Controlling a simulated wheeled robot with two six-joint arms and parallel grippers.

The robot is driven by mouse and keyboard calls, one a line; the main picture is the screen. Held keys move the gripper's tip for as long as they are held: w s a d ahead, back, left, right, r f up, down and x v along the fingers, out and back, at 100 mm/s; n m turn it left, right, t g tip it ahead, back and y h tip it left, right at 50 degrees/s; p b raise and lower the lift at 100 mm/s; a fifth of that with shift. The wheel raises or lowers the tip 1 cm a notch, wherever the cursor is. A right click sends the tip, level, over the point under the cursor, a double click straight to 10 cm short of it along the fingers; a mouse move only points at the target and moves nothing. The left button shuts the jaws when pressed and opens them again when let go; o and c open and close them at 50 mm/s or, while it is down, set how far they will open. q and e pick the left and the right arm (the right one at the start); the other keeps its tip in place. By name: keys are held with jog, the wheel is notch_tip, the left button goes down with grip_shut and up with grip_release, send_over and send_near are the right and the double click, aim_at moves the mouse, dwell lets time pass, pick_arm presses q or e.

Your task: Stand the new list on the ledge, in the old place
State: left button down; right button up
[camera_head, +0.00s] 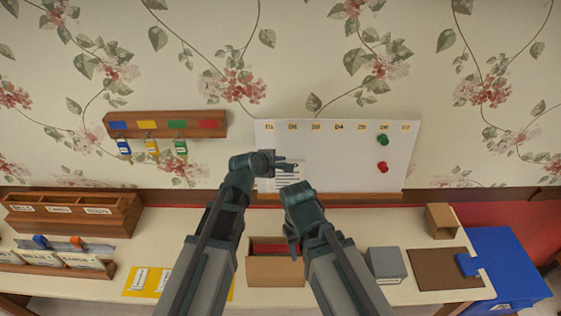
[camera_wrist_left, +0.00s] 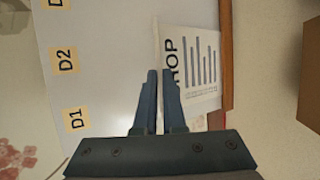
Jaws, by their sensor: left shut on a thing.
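The list, a white sheet with a bold heading and dark lines (camera_head: 290,181), is upright in front of the lower left of the whiteboard. It also shows in the left wrist view (camera_wrist_left: 200,70), partly hidden by the fingers. My left gripper (camera_head: 294,165) is shut on its upper edge. The wooden ledge (camera_head: 345,195) runs below the board and shows in the left wrist view (camera_wrist_left: 226,45). The list's lower edge is close to the ledge; I cannot tell if they touch. My right gripper (camera_head: 293,240) hangs above an open cardboard box, its jaw opening unclear.
The whiteboard (camera_head: 340,150) bears day labels, a green magnet (camera_head: 382,139) and a red magnet (camera_head: 382,167). A key rack (camera_head: 165,124) hangs left. The open box (camera_head: 275,271), a grey box (camera_head: 385,264) and a brown board (camera_head: 437,270) stand on the counter.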

pick_arm(q)
jog(key=shift+f, duration=0.25)
pick_arm(e)
jog(key=shift+f, duration=0.3)
pick_arm(q)
jog(key=c, duration=0.9)
grip_release()
jog(key=shift+s, duration=0.1)
